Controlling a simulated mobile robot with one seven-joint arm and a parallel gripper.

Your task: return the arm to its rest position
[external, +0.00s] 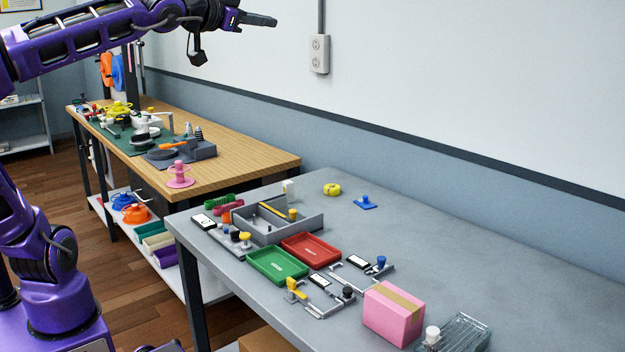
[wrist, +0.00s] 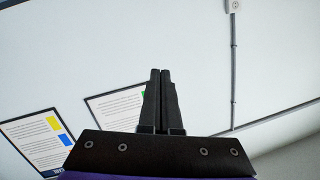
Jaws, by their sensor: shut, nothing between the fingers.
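My gripper (external: 262,20) is at the top of the external view, held high in the air in front of the wall and well above both tables. My purple arm reaches across from the upper left, nearly level. In the wrist view my gripper (wrist: 160,78) shows as two black fingers pressed together with nothing between them. The fingers point toward the wall and touch nothing.
A grey table (external: 480,230) holds a green tray (external: 277,265), a red tray (external: 311,250), a grey box (external: 262,235) and a pink parcel (external: 393,313). A wooden workbench (external: 240,163) stands behind. An outlet box (external: 319,54) is on the wall, right of my gripper.

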